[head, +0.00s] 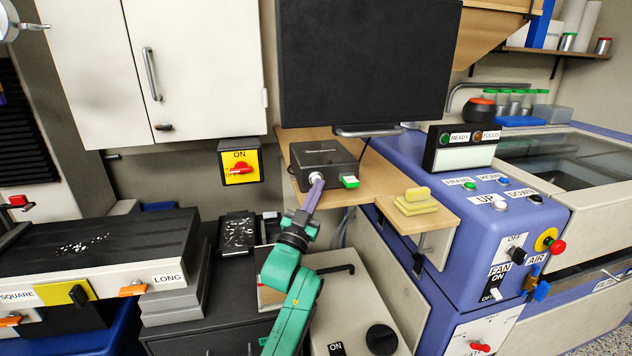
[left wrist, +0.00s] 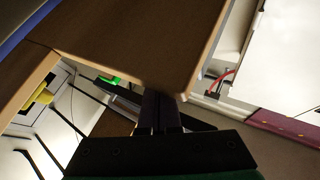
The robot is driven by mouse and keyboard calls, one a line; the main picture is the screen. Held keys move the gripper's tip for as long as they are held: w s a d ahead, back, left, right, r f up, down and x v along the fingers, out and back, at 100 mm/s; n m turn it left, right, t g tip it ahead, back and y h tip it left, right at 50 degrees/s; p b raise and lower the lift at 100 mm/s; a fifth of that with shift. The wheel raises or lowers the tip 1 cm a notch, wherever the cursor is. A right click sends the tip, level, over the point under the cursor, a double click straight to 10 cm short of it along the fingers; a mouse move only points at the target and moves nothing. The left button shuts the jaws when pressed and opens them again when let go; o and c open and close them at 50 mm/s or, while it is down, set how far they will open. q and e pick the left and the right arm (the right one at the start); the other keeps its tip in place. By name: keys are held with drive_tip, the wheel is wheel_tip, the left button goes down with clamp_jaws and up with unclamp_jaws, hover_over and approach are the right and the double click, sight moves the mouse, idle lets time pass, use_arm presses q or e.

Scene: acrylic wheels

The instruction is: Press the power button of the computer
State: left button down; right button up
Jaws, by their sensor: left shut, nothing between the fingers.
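The computer appears to be the small black box (head: 328,158) on the wooden shelf under the large dark monitor (head: 365,60). A pale round button is on its front, mostly behind my fingertips; a green button with a white label (head: 349,181) sits to the right. My left gripper (head: 316,182) is shut and empty, its tips at or very near the pale button. I cannot tell whether they touch it or whether it is pushed in. In the left wrist view the dark fingers (left wrist: 161,104) point at a brown wooden surface (left wrist: 140,40). My right gripper is not in view.
A yellow ON switch box (head: 240,168) is on the left wall. The blue laser machine (head: 460,230) stands to the right. A dark cabinet and a grey box lie below my left arm.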

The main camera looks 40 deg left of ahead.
use_arm(q)
drive_tip(key=shift+s+d+p, duration=0.35)
drive_tip(key=shift+s+d, duration=0.1)
drive_tip(key=shift+d, duration=0.15)
drive_tip(key=shift+d, duration=0.15)
drive_tip(key=s+d+p, duration=0.1)
drive_tip(key=d, duration=0.1)
drive_tip(key=s+d+p, duration=0.1)
drive_tip(key=s+d, duration=0.1)
drive_tip(key=shift+s+d, duration=0.2)
drive_tip(key=shift+d, duration=0.1)
idle(0.6)
